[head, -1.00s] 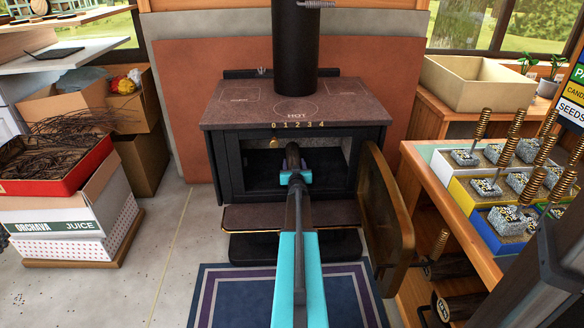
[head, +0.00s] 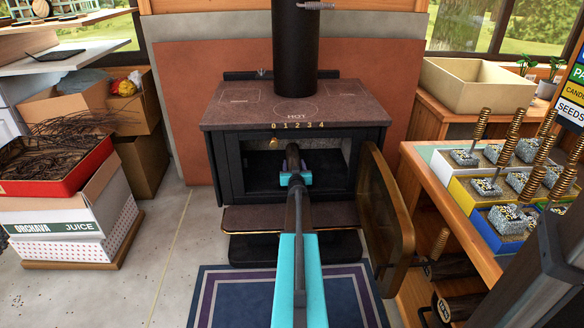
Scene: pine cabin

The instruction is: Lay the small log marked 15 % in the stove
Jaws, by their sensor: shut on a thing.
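The black stove (head: 222,165) stands at the centre against the back wall, with its door (head: 388,215) swung open to the right. My arm reaches forward into the stove's opening. My gripper (head: 292,178) is at the opening, shut on a small dark log (head: 292,155) that points into the firebox. My gripper partly hides the log, and I cannot read any mark on it. The firebox floor (head: 262,180) shows bare and dark to the left of the log.
A shelf ledge (head: 235,218) runs below the stove opening. More logs (head: 462,305) lie low at the right, under a bench with coloured trays (head: 470,195). Stacked boxes (head: 75,225) stand at the left. The floor (head: 170,250) between is clear, with a blue rug (head: 235,300) in front.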

